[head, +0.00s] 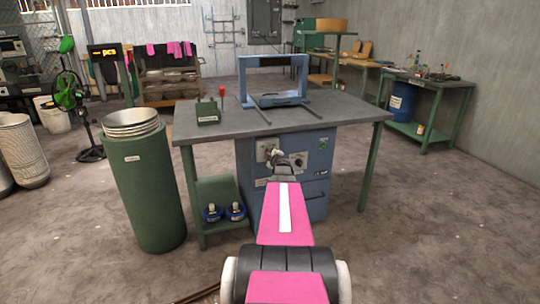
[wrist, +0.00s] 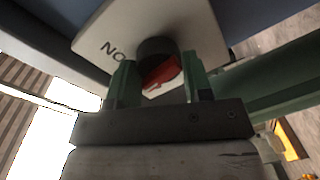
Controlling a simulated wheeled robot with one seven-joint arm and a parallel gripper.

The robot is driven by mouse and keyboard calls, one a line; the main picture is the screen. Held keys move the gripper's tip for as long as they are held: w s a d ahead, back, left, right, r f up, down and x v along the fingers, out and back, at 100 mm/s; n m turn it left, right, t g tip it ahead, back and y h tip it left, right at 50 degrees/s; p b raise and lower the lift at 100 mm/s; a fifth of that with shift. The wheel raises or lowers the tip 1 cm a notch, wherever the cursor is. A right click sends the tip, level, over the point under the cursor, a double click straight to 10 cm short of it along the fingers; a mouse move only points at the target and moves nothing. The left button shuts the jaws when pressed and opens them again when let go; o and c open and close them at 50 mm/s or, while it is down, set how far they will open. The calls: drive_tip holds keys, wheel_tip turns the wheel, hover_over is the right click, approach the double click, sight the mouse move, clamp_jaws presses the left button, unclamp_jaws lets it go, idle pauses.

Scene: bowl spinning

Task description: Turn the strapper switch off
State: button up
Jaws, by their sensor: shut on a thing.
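The strapper is a blue machine (head: 316,197) set under the grey table top, with a blue arch frame (head: 273,75) above it. The switch has a red handle (wrist: 163,73) on a dark round base (wrist: 157,48), mounted on a pale plate (wrist: 198,25) with lettering. That plate also shows in the head view (head: 261,146) on the machine's front. My gripper (head: 273,157) reaches the plate. In the wrist view its green fingers (wrist: 159,65) stand either side of the red handle, shut on it. The handle lies tilted; its lower part is hidden by the gripper.
A second plate with a knob (head: 298,161) is just right of the switch. The grey table (head: 330,110) overhangs the machine. A green bin with stacked bowls (head: 150,190) stands left. The floor at right is clear.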

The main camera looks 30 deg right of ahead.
drive_tip(key=n, duration=0.3)
drive_tip(key=shift+f+n+h, duration=0.1)
drive_tip(key=shift+n+h, duration=0.3)
drive_tip(key=shift+n, duration=1.5)
drive_tip(key=o, duration=0.9)
drive_tip(key=shift+s, duration=0.15)
drive_tip(key=v, duration=1)
drive_tip(key=shift+s, duration=0.25)
drive_tip(key=shift+a, duration=0.15)
